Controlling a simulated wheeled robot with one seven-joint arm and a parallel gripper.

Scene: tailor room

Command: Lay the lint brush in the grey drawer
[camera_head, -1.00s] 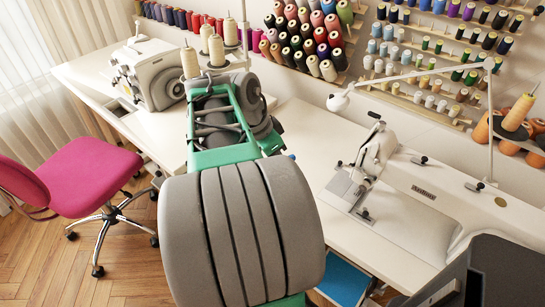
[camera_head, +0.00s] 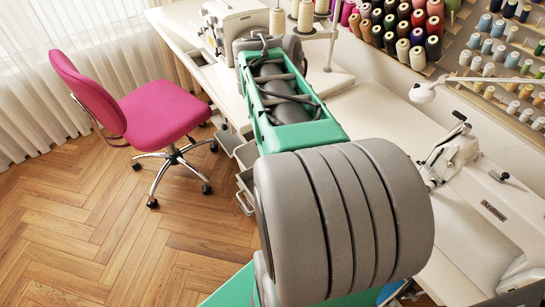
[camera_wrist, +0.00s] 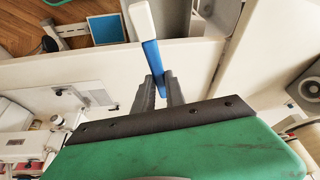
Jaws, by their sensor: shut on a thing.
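The lint brush (camera_wrist: 151,50) has a blue part and a white end, seen in the wrist view. My gripper (camera_wrist: 157,82) is shut on its blue part, and the white end points away from the fingers. The brush is over the edge of the white table. Grey drawers (camera_head: 245,154) show under the table in the head view, left of my arm, which partly hides them. A grey open box that looks like a drawer (camera_wrist: 220,20) is at the top of the wrist view, right of the brush and apart from it. My gripper is hidden in the head view.
The white table (camera_head: 365,115) carries sewing machines (camera_head: 450,155) at right and far left. Thread cones (camera_head: 305,16) stand on it behind my arm. A pink chair (camera_head: 160,108) stands left of the drawers. The wooden floor (camera_head: 110,225) at left is clear.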

